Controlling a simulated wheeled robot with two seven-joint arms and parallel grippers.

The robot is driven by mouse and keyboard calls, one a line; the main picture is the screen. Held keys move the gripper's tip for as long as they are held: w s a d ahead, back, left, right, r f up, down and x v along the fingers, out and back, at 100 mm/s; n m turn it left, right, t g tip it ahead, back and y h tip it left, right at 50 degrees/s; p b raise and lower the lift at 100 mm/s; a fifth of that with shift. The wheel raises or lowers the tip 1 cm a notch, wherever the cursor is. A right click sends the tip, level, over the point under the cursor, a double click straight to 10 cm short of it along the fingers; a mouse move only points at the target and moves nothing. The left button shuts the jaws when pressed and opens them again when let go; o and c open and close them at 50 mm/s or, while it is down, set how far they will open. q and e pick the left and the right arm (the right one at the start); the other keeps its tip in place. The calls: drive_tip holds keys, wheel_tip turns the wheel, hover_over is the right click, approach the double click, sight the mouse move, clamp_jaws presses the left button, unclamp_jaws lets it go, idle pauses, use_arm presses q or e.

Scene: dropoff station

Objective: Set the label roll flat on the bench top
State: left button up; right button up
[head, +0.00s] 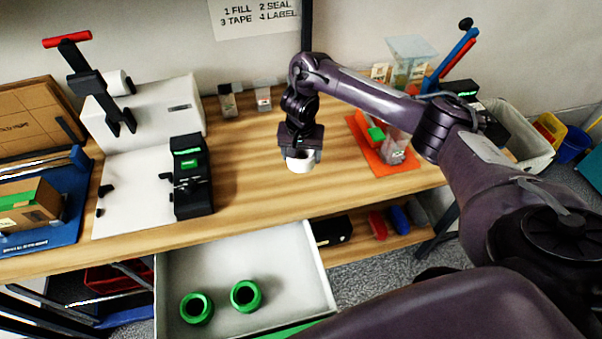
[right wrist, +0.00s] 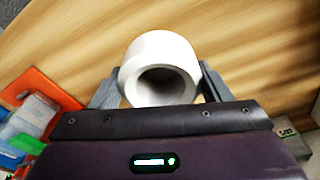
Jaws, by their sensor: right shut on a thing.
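The label roll (head: 301,163) is a short white cylinder with a hollow core. My right gripper (head: 300,154) is shut on it, pointing down over the middle of the wooden bench top (head: 250,150). In the right wrist view the roll (right wrist: 159,62) sits between the two grey fingers of the gripper (right wrist: 158,90), its open core facing the camera. Bare wood lies beyond it. I cannot tell whether the roll's underside touches the bench or hangs just above it. My left gripper is not in the head view.
A black device (head: 192,178) with a green display stands to the left, beside a white board (head: 130,195). An orange mat (head: 372,150) with small items lies to the right. An open drawer (head: 243,262) with two green-rimmed rolls is below the front edge. Bench around the roll is clear.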

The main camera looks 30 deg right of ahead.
sight(301, 174)
wheel_tip(301, 174, down, 6)
drive_tip(key=b, duration=0.3)
drive_tip(key=shift+r, duration=0.25)
drive_tip(key=shift+w+r, duration=0.1)
drive_tip(key=o, duration=1)
drive_tip(key=shift+r, duration=0.25)
drive_tip(key=r+p, duration=0.2)
drive_tip(key=r, duration=0.1)
drive_tip(key=r+p, duration=0.3)
drive_tip(key=r, duration=0.1)
drive_tip(key=s+r+p, duration=0.1)
drive_tip(key=r+p, duration=0.1)
drive_tip(key=r, duration=0.1)
drive_tip(key=shift+s+a+r+p, duration=0.1)
drive_tip(key=shift+a+r+p, duration=0.25)
drive_tip(key=shift+r, duration=0.4)
drive_tip(key=shift+a, duration=0.1)
